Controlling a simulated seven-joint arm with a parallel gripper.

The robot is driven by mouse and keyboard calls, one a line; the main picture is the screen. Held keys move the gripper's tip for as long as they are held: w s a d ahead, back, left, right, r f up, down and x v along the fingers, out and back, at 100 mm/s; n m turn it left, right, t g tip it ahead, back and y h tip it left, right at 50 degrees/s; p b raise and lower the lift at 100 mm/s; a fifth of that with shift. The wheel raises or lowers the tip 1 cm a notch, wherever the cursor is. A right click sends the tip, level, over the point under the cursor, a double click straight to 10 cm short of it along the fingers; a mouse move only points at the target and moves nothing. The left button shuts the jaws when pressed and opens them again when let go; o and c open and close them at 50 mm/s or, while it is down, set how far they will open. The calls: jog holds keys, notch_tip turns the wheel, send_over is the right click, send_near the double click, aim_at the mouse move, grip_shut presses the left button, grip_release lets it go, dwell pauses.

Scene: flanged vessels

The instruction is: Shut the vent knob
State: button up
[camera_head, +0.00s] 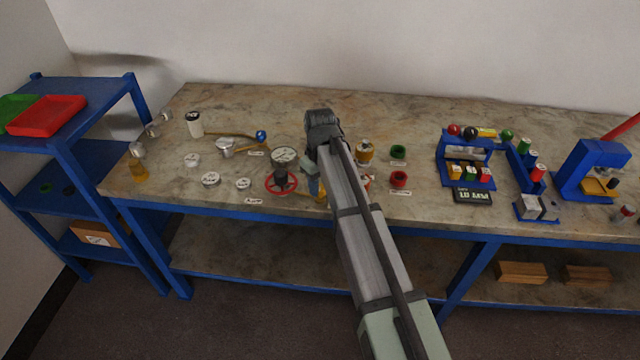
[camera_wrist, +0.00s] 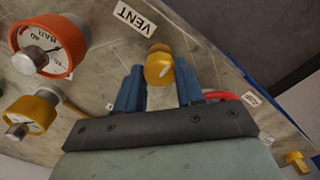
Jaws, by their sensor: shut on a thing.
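The yellow vent knob (camera_wrist: 158,66) sits between the two blue fingers of my gripper (camera_wrist: 159,84) in the wrist view, with a finger on each side of it. My gripper is shut on it. A pale pointer line on the knob's face runs at a slant. The white label reading VENT (camera_wrist: 135,18) lies beside the knob, upside down in this view. In the head view my gripper (camera_head: 316,186) is low at the bench's front edge, and my arm hides much of the knob.
An orange-rimmed gauge (camera_wrist: 48,46) and a yellow-rimmed gauge (camera_wrist: 30,114) stand close to the fingers in the wrist view. A red handwheel (camera_head: 281,183) is just left of my gripper in the head view. A red ring (camera_head: 400,179) and a green ring (camera_head: 398,151) lie to the right.

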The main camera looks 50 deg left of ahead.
aim_at(320, 187)
jog(key=o, duration=1)
jog(key=shift+o, duration=0.2)
notch_tip(320, 187, up, 14)
jog(key=shift+f, duration=0.1)
dwell(0.3)
